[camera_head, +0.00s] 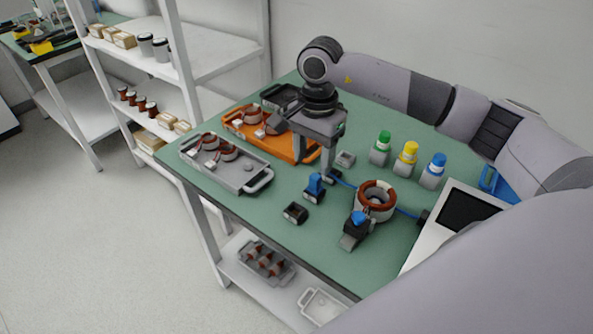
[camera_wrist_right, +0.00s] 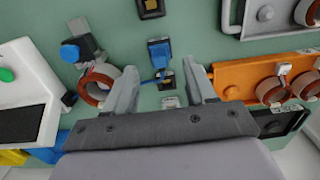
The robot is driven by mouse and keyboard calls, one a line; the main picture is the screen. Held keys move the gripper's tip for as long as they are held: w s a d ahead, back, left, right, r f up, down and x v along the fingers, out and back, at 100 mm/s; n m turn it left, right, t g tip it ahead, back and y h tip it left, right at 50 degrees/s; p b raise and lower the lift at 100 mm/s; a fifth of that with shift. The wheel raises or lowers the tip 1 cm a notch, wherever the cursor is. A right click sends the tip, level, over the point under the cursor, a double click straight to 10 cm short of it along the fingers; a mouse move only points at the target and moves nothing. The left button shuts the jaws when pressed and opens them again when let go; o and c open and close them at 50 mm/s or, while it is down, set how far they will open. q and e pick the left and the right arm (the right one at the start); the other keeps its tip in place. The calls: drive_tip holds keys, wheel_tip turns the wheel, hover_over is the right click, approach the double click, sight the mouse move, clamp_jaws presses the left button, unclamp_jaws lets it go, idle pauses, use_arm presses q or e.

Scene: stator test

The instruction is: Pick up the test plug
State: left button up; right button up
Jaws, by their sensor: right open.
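A small dark plug (camera_head: 333,177) at the end of a blue cable (camera_head: 405,213) lies on the green table; I take it to be the test plug. In the right wrist view the plug (camera_wrist_right: 166,79) shows between the fingertips. My right gripper (camera_head: 312,167) points down, open, with nothing seen held between its fingers (camera_wrist_right: 163,74). The cable runs past a copper-wound ring (camera_head: 376,200) to the white tester (camera_head: 450,225). My left gripper is not in view.
A small grey block (camera_head: 345,159) sits near the gripper. An orange tray (camera_head: 240,133) and a grey tray (camera_head: 225,176) hold wound parts. A blue-handled clamp (camera_head: 355,232) and small black box (camera_head: 295,213) are in front.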

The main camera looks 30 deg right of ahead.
sight(315, 175)
drive_tip(key=shift+w+d, duration=0.15)
drive_tip(key=shift+d, duration=0.2)
wheel_tip(315, 175, down, 7)
drive_tip(key=shift+d+r+p, duration=0.15)
drive_tip(key=shift+p, duration=0.65)
clamp_jaws()
